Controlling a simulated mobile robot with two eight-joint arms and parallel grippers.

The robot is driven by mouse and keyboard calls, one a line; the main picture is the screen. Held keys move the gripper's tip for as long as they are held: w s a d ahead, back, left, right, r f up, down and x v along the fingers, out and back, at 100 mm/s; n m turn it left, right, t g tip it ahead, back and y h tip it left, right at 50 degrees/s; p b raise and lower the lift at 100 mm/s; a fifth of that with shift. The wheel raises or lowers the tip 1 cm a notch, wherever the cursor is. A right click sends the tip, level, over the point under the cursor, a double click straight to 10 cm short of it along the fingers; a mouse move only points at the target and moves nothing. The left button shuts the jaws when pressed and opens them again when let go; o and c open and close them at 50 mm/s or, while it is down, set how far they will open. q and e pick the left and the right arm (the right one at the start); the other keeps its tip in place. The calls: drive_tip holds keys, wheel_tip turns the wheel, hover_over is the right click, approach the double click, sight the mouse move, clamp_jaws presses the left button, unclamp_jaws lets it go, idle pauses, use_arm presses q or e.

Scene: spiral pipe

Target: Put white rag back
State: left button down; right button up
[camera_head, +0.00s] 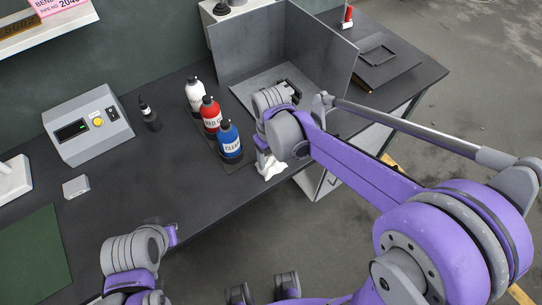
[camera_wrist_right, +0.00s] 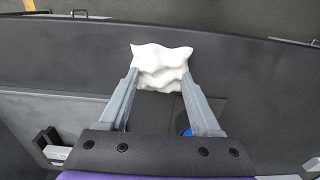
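The white rag (camera_head: 271,168) shows in the head view at the front edge of the dark desk, just below my right gripper (camera_head: 264,158). In the right wrist view the crumpled rag (camera_wrist_right: 161,62) fills the gap between the fingertips of my right gripper (camera_wrist_right: 160,82), which is shut on it. Whether the rag's underside touches the desk cannot be told. My left forearm shows at the lower left of the head view, but its gripper fingers are not visible.
White, red (camera_head: 210,114) and blue (camera_head: 230,142) bottles stand on a dark tray left of the right gripper. A grey open-sided box (camera_head: 250,50) stands behind it. A control box (camera_head: 85,124), small dark bottle (camera_head: 149,115) and green mat (camera_head: 32,255) are further left. The desk's middle is clear.

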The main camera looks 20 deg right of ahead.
sight(271, 159)
drive_tip(key=o, duration=0.4)
use_arm(q)
drive_tip(key=shift+r, duration=0.2)
use_arm(e)
drive_tip(key=shift+r, duration=0.25)
use_arm(q)
drive_tip(key=shift+w+r+p, duration=0.25)
drive_tip(key=shift+r+p, duration=0.4)
use_arm(e)
wheel_tip(271, 159, up, 12)
drive_tip(key=s+d+f+m+t, duration=0.1)
drive_tip(key=s+d+f, duration=0.1)
drive_tip(key=s+f, duration=0.1)
drive_tip(key=s+d+f+m+t, duration=0.1)
drive_tip(key=s+d+f+t, duration=0.1)
drive_tip(key=s, duration=0.4)
drive_tip(key=s+d+f+m+t, duration=0.2)
drive_tip(key=s+f, duration=0.1)
drive_tip(key=s, duration=0.1)
drive_tip(key=shift+s+d+f, duration=0.3)
drive_tip(key=shift+s+d, duration=0.05)
drive_tip(key=shift+s, duration=0.05)
